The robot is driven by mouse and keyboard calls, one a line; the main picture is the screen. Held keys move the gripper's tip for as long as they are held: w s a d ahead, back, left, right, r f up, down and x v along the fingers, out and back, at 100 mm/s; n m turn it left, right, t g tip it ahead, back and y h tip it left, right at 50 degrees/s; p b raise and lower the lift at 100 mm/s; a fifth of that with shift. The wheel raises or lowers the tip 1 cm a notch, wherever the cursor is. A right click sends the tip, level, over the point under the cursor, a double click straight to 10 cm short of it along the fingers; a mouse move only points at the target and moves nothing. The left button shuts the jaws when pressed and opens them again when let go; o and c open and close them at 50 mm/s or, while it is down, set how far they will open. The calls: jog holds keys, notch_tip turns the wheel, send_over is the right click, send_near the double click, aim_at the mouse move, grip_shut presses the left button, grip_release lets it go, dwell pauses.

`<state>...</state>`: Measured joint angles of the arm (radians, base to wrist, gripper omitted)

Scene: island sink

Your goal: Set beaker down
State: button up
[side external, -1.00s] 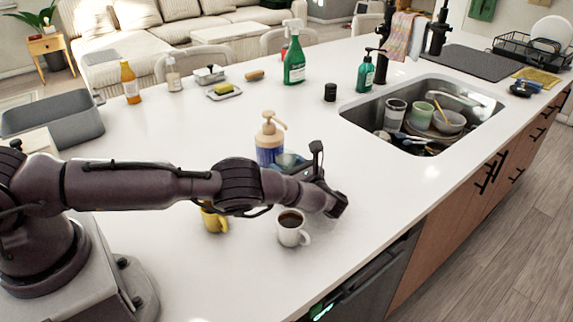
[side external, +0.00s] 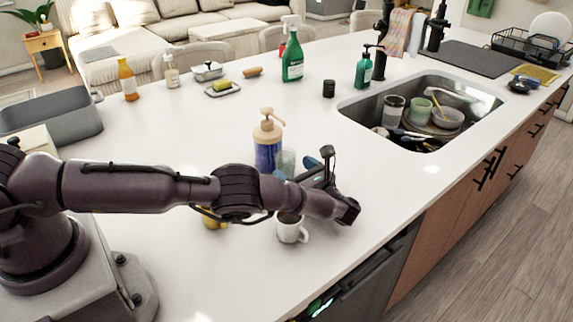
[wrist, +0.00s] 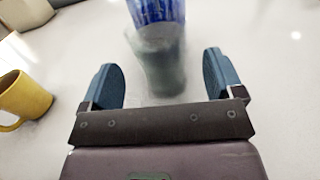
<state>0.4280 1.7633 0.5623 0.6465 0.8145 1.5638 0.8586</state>
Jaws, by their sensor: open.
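The beaker (side external: 287,161) is a clear, greyish glass. It stands upright on the white counter beside a blue pump bottle (side external: 267,150) with a beige top. In the wrist view the beaker (wrist: 160,62) shows in front of the bottle's blue body (wrist: 157,10). My gripper (wrist: 160,72) is open, with one blue finger pad on each side of the beaker and visible gaps to both. In the side external view my gripper (side external: 312,166) is at the beaker's right, and my arm hides part of the beaker's base.
A yellow mug (wrist: 24,97) stands at left in the wrist view. A white mug (side external: 291,232) stands under my forearm, near the counter's front edge. The sink (side external: 425,105) with dishes lies to the right. Free counter lies between the gripper and the sink.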

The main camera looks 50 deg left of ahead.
jog(key=shift+d, duration=1.7)
jog(key=w+a+r+n+g+h, duration=0.1)
jog(key=a+r+n+g+h, duration=0.2)
jog(key=r, duration=0.5)
notch_tip(320, 180, up, 16)
jog(key=r+n+t+h, duration=0.1)
jog(key=n+h, duration=0.7)
send_over(292, 169)
jog(key=s+a, duration=0.2)
jog(key=s, duration=0.5)
jog(key=s+d+r+n+t+h, duration=0.2)
jog(key=s+r+h, duration=0.15)
jog(key=s, duration=0.25)
jog(key=s+d+r+n+t+h, duration=0.2)
jog(key=s+r, duration=0.2)
jog(key=s, duration=0.3)
jog(key=s+d+n+t+h, duration=0.1)
jog(key=s+d+n+t, duration=0.2)
jog(key=s, duration=0.8)
jog(key=shift+s+d+f+t, duration=0.2)
jog(key=shift+d+t, duration=0.1)
jog(key=shift+d, duration=0.2)
